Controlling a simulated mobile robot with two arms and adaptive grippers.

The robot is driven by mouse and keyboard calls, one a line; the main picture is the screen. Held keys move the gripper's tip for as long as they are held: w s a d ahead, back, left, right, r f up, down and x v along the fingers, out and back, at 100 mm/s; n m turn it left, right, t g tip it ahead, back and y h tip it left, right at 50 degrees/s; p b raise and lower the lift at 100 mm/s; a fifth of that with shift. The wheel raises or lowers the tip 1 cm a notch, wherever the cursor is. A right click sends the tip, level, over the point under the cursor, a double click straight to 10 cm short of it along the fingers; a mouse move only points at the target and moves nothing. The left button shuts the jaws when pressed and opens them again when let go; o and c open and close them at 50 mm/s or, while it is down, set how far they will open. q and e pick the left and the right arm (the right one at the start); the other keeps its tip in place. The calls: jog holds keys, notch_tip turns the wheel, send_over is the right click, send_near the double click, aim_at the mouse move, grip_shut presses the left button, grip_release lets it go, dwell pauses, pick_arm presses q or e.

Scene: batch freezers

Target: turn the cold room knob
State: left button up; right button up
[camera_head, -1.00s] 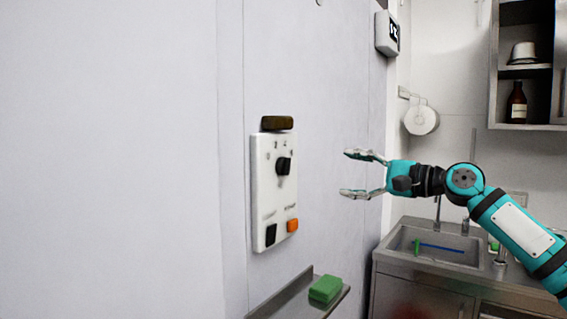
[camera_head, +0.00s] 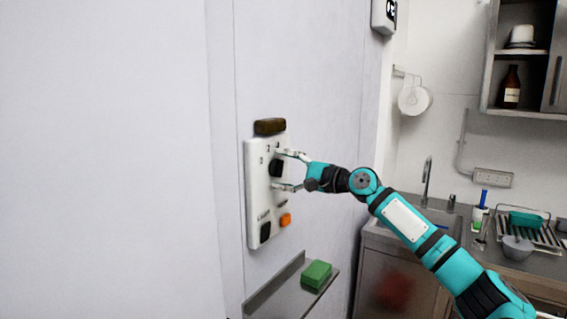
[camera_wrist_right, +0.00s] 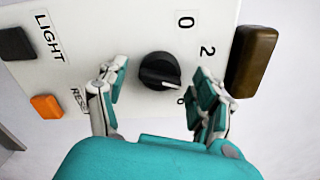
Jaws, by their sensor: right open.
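The cold room knob (camera_head: 276,168) is black and round, on a white control panel (camera_head: 257,190) fixed to the wall. In the right wrist view the knob (camera_wrist_right: 160,71) stands on the panel (camera_wrist_right: 110,40) near the marks 0 and 2. My right gripper (camera_head: 284,171) is open in front of the panel, one finger above the knob and one below. In the right wrist view my gripper (camera_wrist_right: 160,95) has its fingers on either side of the knob, with gaps between; contact is not visible. My left gripper is not in view.
The panel also carries a black switch (camera_head: 265,231) and an orange button (camera_head: 285,220). A dark brown block (camera_head: 270,126) sits above it. Below, a metal shelf (camera_head: 275,290) holds a green block (camera_head: 316,274). A sink counter stands at the right.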

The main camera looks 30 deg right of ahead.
jog(key=shift+w, duration=0.1)
jog(key=shift+c, duration=0.4)
jog(key=c, duration=1.1)
jog(key=shift+f, duration=0.1)
jog(key=n+b, duration=0.4)
jog(key=n, duration=0.3)
jog(key=shift+n, duration=0.5)
